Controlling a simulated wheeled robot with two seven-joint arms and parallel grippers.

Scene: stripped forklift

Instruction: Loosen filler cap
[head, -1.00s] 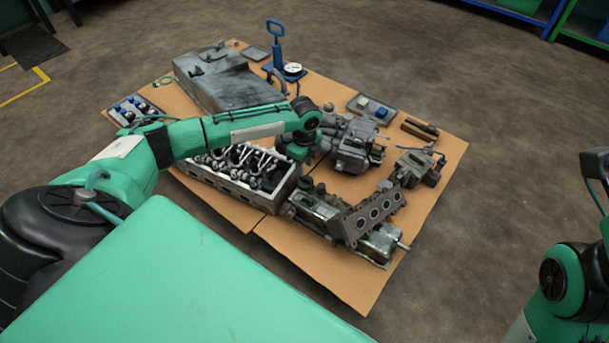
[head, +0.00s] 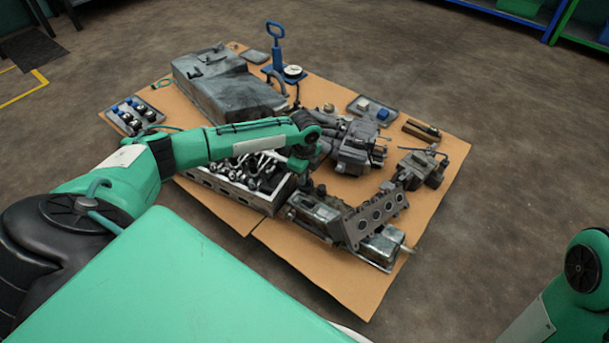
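The rocker cover (head: 313,212), a grey metal part, lies on the cardboard right of the engine block, partly behind a flat plate with round holes (head: 375,217). Small dark knobs stand at its upper left end; I cannot tell which one is the filler cap. My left arm reaches in from the left over the engine block, and its wrist bends down. My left gripper (head: 304,180) is a small dark shape below the wrist, close to those knobs. Its fingers are too small and hidden to show their opening or any contact. My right gripper is out of view.
The engine block (head: 238,192) with rods and valves lies under my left forearm. A big grey tank (head: 225,85), a gearbox-like part (head: 357,147), a small pump (head: 420,168) and a blue-handled tool (head: 276,45) surround it. Bare cardboard (head: 330,275) lies in front.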

